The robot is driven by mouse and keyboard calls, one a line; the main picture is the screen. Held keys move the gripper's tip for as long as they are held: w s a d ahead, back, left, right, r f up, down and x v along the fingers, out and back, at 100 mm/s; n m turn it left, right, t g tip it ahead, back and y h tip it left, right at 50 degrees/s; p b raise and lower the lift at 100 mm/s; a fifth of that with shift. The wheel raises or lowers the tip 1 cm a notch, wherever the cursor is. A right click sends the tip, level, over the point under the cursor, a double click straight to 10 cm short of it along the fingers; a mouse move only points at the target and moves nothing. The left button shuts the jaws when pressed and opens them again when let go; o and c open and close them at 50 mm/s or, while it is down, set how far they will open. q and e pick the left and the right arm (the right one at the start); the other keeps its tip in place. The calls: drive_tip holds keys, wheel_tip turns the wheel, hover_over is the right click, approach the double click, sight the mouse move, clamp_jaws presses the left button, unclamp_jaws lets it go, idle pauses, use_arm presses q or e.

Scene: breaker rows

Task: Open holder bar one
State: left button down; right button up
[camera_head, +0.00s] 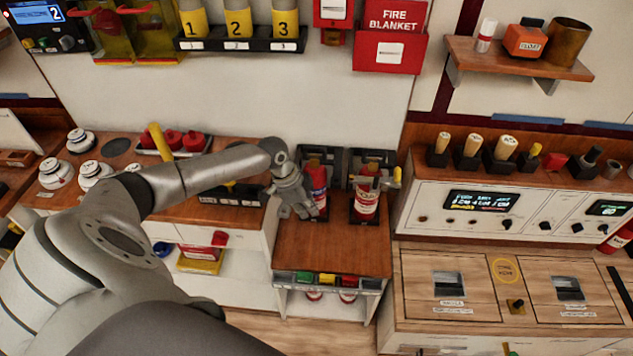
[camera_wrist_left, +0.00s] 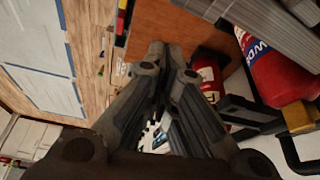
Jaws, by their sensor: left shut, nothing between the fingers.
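Two red extinguishers stand side by side in dark holders at the back of a small wooden-topped stand. The left extinguisher (camera_head: 317,178) has a blue and white label and is partly hidden by my left gripper (camera_head: 298,208). The right extinguisher (camera_head: 366,201) has a white label, with a yellow-tipped bar (camera_head: 397,176) at its right. My left gripper is shut and empty, just in front and left of the left extinguisher. In the left wrist view, its fingers (camera_wrist_left: 166,58) are together, with a red extinguisher (camera_wrist_left: 270,65) and a yellow-tipped dark bar (camera_wrist_left: 298,118) at right. Which bar is one cannot be read.
The stand's top (camera_head: 330,247) is clear in front of the extinguishers. A row of coloured blocks (camera_head: 325,280) runs along its front edge. A console (camera_head: 490,210) stands close on the right. Left is a counter with white-capped jars (camera_head: 80,140).

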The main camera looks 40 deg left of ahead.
use_arm(q)
drive_tip(key=shift+s+a, duration=0.55)
drive_tip(key=shift+s, duration=0.2)
use_arm(e)
drive_tip(key=shift+r, duration=0.2)
